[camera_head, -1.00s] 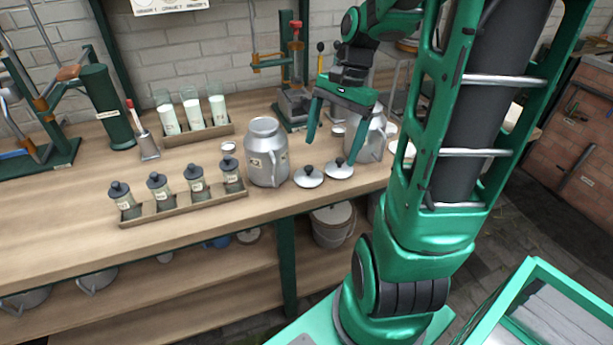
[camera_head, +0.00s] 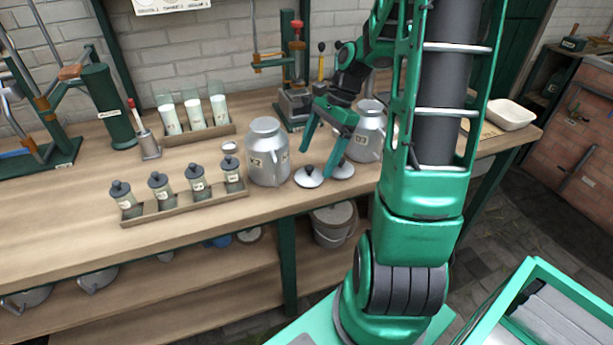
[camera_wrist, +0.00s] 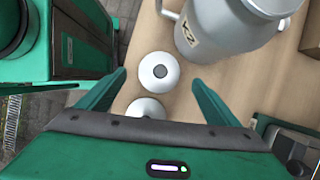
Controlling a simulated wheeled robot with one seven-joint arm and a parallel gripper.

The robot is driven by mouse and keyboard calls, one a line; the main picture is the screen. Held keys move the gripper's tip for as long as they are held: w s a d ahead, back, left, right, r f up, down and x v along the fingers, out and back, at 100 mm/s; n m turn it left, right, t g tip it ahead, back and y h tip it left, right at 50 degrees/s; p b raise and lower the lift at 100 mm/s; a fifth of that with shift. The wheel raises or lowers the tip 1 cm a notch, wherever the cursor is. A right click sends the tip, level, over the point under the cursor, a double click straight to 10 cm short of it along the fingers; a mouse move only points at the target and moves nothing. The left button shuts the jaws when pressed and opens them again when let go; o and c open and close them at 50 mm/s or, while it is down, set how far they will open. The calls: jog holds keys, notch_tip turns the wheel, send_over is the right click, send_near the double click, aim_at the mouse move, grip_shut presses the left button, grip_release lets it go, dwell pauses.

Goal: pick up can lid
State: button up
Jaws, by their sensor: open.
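The left can lid (camera_head: 308,178) is beside the left milk can (camera_head: 267,155); the right can lid (camera_head: 346,170) is partly hidden behind a finger of my gripper. My gripper (camera_head: 317,156) is open and empty, pointing down above the lids. In the wrist view, one can lid (camera_wrist: 159,72) lies between and beyond the fingertips of my gripper (camera_wrist: 158,78), and the other lid (camera_wrist: 146,108) is closer, partly covered by the gripper body. I cannot tell the exact height gap.
A second milk can (camera_head: 368,132) stands behind and right of my gripper. A tray (camera_head: 185,207) with several small jars stands at left, and a rack of glasses (camera_head: 197,133) behind. The bench's front edge is close to the lids.

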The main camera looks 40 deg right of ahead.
aim_at(312, 167)
jog(key=shift+x, duration=2.35)
jog(key=shift+d, duration=0.2)
jog(key=c, duration=1.1)
jog(key=shift+c, duration=0.2)
jog(key=shift+r, duration=0.1)
